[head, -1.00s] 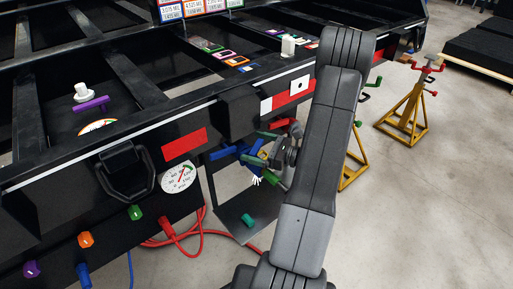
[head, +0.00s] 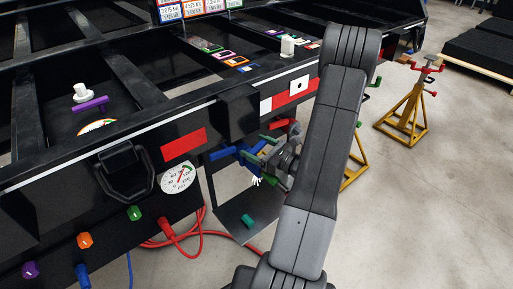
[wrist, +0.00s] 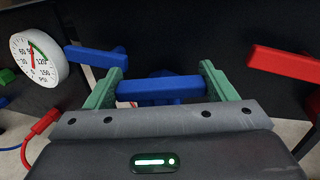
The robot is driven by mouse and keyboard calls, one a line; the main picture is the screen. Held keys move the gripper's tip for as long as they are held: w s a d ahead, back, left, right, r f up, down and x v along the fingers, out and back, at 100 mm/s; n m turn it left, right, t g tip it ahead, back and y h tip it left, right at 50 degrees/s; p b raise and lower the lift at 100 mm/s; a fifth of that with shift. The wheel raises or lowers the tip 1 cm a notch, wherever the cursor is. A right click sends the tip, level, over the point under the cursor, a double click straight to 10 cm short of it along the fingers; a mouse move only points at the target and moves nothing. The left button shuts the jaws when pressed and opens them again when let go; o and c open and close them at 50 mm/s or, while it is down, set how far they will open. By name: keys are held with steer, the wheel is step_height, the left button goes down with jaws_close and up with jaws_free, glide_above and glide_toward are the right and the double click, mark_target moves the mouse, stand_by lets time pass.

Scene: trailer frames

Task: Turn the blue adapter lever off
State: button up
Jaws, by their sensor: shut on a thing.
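In the wrist view a blue lever (wrist: 160,88) lies nearly level between the two green fingers of my gripper (wrist: 161,80), one finger at each end. A second blue lever (wrist: 97,57) is just left of the left finger, behind it. In the head view my gripper (head: 266,150) is at the bracket under the trailer's edge, partly hidden by my arm. The left blue lever also shows there (head: 222,153), and part of the held one is seen beside the fingers. I cannot read a label that tells which is the adapter lever.
A red lever (wrist: 285,62) is close to the right finger. A round pressure gauge (wrist: 38,58) and a red hose (wrist: 42,124) are at the left. A teal knob (head: 248,222) sits below on the plate. Yellow jack stands (head: 405,110) stand at the right on open floor.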

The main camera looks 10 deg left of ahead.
steer(key=o, duration=1)
steer(key=p+v, duration=0.2)
steer(key=v, duration=1.2)
steer(key=shift+s+a, duration=0.1)
